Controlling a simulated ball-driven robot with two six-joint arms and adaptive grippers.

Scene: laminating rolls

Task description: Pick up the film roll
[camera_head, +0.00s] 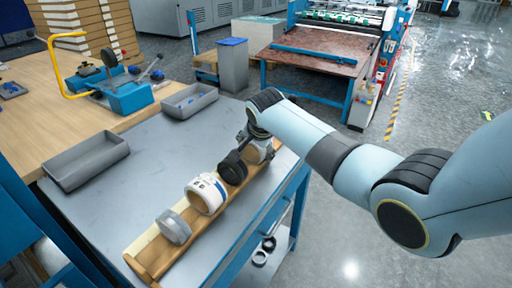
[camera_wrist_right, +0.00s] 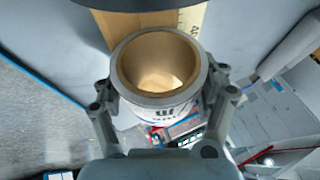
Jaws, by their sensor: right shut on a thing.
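A pale film roll with a brown core (camera_wrist_right: 158,62) and printing on its side sits between the fingers of my right gripper (camera_wrist_right: 162,88) in the right wrist view. The fingers press on both sides of it. In the head view the right gripper (camera_head: 256,138) is at the far end of the wooden rack (camera_head: 148,262), with the pale roll (camera_head: 259,153) partly hidden beneath it. I cannot tell whether the roll is clear of the rack. My left gripper is not in view.
A black roll (camera_head: 233,168) stands close beside the held one on the rack. A white roll (camera_head: 206,194) and a grey roll (camera_head: 173,226) are nearer. Two grey trays (camera_head: 86,162) (camera_head: 190,101) and a blue tool (camera_head: 126,97) are to the left. The grey tabletop (camera_head: 150,165) between is clear.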

